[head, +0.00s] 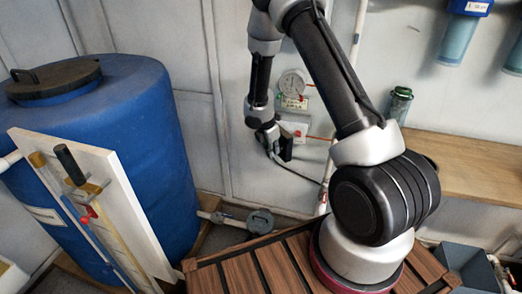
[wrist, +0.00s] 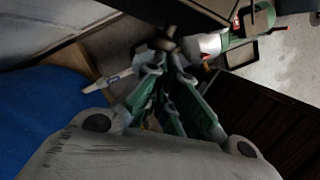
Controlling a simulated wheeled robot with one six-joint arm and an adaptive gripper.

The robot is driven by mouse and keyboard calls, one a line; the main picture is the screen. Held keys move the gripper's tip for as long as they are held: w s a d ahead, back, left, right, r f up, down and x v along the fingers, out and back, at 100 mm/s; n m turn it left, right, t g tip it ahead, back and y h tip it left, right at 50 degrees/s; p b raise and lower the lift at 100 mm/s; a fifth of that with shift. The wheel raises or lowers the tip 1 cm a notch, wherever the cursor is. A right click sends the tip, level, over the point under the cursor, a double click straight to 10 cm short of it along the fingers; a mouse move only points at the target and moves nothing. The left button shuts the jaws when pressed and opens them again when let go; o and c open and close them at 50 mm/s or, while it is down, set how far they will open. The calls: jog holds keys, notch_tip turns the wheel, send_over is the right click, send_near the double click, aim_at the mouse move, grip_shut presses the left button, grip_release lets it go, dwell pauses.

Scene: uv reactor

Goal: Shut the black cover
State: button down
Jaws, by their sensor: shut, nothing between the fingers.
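A small dark flat piece (head: 286,147), which looks like the black cover, stands out at the lower left of a white wall box (head: 298,130) in the head view. My gripper (head: 272,146) is close to its left side. I cannot tell if they touch. In the wrist view my gripper (wrist: 165,50) has its fingertips together with nothing held between them. A dark thin frame (wrist: 241,53) lies to the right of the fingertips there, but I cannot tell if it is the cover.
A blue barrel (head: 150,120) with a dark lid stands at left, a white board (head: 120,190) leaning before it. A round gauge (head: 292,83) is above the box. A pipe runs beside the box.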

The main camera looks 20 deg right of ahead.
jog(key=d+n+t, duration=0.1)
jog(key=d+n, duration=0.3)
jog(key=d, duration=0.9)
jog(key=shift+w+d, duration=0.25)
jog(key=shift+d, duration=0.05)
